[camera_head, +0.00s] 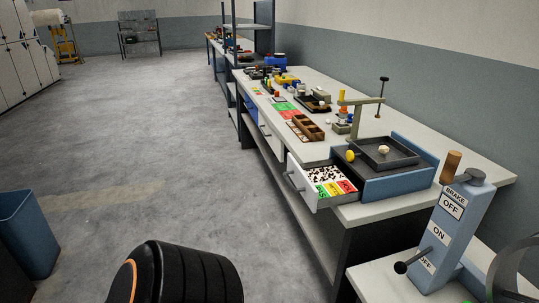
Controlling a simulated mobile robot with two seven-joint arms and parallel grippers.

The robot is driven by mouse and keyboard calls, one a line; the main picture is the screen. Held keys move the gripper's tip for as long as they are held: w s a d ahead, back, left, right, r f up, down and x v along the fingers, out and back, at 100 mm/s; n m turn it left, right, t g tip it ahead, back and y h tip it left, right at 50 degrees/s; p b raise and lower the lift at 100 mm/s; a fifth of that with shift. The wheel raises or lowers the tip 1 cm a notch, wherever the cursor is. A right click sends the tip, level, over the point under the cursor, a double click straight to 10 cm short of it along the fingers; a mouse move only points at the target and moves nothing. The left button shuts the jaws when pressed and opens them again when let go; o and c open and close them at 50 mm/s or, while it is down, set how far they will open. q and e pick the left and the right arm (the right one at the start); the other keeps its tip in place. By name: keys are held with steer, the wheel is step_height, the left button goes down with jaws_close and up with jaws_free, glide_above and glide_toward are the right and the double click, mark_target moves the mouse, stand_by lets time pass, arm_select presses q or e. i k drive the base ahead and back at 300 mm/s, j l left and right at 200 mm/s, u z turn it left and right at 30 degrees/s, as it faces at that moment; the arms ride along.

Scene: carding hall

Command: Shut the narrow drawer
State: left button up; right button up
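An open drawer (326,205) sticks out to the left from under the near end of the long workbench's top. It has a white front with a dark bar handle (294,182). Inside lie many small dark and white pieces and red, green and yellow cards. I cannot tell from the picture how its width compares with the other drawers. Neither of my grippers shows. A black rounded part with an orange ring at the bottom edge is probably mine.
The workbench (375,206) carries a grey tray (388,152), a brown box (306,127) and a stand. A blue lever box (452,235) stands at the near right. A blue bin (28,232) is at left. The floor (150,150) left of the drawer is clear.

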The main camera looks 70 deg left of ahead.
mark_target(323, 184)
steer(key=u, duration=1.5)
